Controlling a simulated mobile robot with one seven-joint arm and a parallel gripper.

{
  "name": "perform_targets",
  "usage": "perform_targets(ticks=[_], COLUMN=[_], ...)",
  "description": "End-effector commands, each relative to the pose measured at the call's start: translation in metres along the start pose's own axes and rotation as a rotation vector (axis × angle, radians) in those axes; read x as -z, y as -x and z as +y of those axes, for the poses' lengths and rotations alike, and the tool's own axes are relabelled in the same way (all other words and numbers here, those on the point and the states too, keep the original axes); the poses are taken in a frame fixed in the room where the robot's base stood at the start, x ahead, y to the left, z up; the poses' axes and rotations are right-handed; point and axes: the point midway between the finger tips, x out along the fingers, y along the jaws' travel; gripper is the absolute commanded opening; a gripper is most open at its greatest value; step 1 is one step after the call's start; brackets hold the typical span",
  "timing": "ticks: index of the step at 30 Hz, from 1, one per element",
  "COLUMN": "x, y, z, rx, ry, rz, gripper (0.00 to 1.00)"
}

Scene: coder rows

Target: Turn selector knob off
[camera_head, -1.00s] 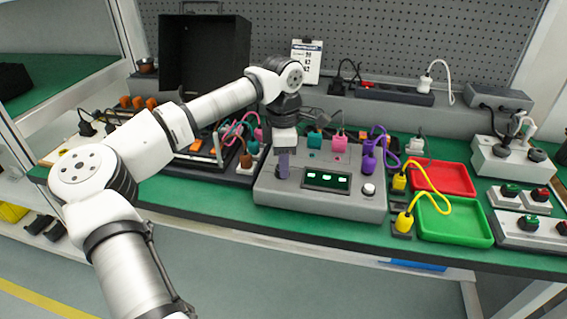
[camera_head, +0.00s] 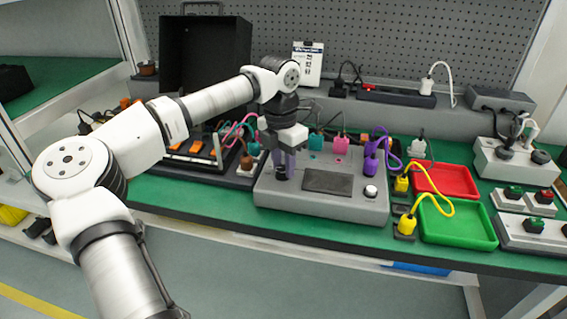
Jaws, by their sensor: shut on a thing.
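The grey control box (camera_head: 330,207) stands on the green bench. Its display (camera_head: 327,181) is dark, and a white round button (camera_head: 370,191) sits to the right of it. My gripper (camera_head: 284,170) points down over the left part of the box, with its fingers at the selector knob (camera_head: 282,174). The gripper is shut on the knob; the fingers hide most of it, so its angle cannot be told.
Teal (camera_head: 316,141) and pink (camera_head: 341,145) plugs stand at the box's back edge, a purple plug (camera_head: 370,158) at its right. Red (camera_head: 447,181) and green (camera_head: 456,224) trays and yellow plugs (camera_head: 405,224) lie to the right. An open black case (camera_head: 205,55) stands behind my arm.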

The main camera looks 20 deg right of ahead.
Motion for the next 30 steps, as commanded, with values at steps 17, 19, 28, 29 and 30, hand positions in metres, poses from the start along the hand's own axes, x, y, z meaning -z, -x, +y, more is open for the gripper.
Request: perform_targets(ticks=[17,19,28,29,30], x=[0.0008,0.0007,0.0003,0.0002,0.0001], y=[0.0000,0.0000,0.0001,0.0007,0.0022], z=[0.0004,0.0004,0.0001,0.0001,0.0002], rx=[0.000,0.000,0.000,0.000,0.000], ry=[0.021,0.021,0.019,0.019,0.019], rz=[0.001,0.001,0.000,0.000,-0.001], gripper=[0.36,0.45,0.51,0.51,0.51])
